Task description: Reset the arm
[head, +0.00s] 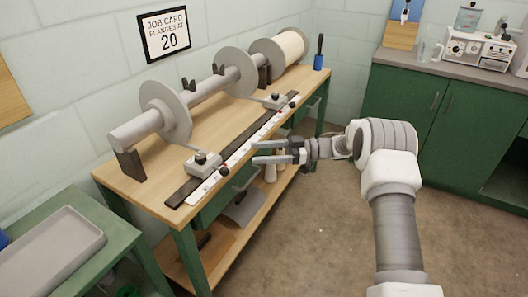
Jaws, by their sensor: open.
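My gripper (272,152) is open and empty. It is in front of the wooden workbench (130,186), near the middle of its front edge, with its fingers pointing left. In the picture the fingertips overlap the bench's front edge; I see nothing between them. My arm (395,215) reaches in from the lower right and bends at the elbow towards the bench.
The bench carries a beam with round flanges (165,112), a white ruler (240,152) and two small clamp blocks (203,162). A job card reading 20 (164,32) hangs above. A grey tray (45,255) is at lower left, green cabinets (430,105) at right. The floor (320,235) is clear.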

